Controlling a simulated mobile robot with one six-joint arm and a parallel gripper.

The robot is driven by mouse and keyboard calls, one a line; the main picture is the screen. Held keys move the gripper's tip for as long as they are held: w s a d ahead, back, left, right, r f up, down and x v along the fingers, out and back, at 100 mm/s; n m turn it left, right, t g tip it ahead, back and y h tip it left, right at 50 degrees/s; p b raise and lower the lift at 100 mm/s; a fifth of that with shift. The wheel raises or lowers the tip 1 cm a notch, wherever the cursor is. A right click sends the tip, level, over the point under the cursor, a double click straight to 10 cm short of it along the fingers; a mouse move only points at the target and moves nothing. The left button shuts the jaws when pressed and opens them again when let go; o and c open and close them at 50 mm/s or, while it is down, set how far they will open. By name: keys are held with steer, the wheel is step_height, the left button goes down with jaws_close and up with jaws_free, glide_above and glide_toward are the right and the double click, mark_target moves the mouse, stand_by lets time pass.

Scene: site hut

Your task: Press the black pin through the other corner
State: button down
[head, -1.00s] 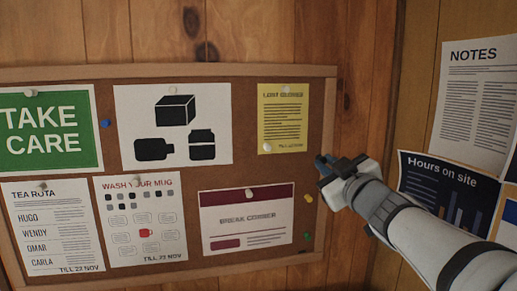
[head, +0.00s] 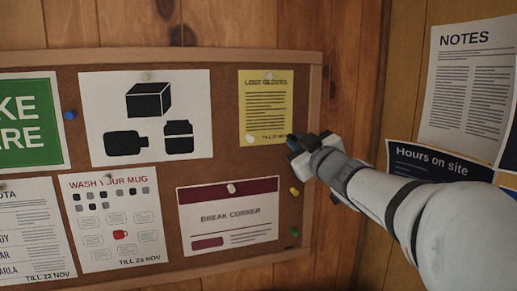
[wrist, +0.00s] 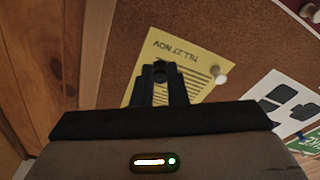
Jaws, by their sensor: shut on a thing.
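The yellow lost gloves notice (head: 266,105) hangs on the cork board, with a white pin (head: 250,139) at its lower left corner and a pale pin (head: 268,76) at its top. My gripper (head: 291,142) is at the notice's lower right corner, partly covering it. In the wrist view the notice (wrist: 195,75) appears upside down. The black pin (wrist: 160,70) shows as a dark shape between my fingertips (wrist: 160,84), over the paper near that corner. I cannot tell whether the pin touches the paper.
The cork board's wooden frame (head: 316,100) runs just right of the notice. The break corner notice (head: 230,218) hangs below, with a yellow pin (head: 294,191) and a green pin (head: 294,231) beside it. The Hours on site poster (head: 430,165) is on the right wall.

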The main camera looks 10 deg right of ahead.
mark_target(285, 135)
steer(key=shift+x, duration=1.05)
steer(key=shift+w+a+f, duration=0.1)
steer(key=shift+w+f, duration=0.1)
steer(key=shift+w, duration=0.85)
stand_by(1.5)
stand_by(1.6)
steer(key=c, duration=1.4)
jaws_free()
steer(key=shift+o, duration=0.2)
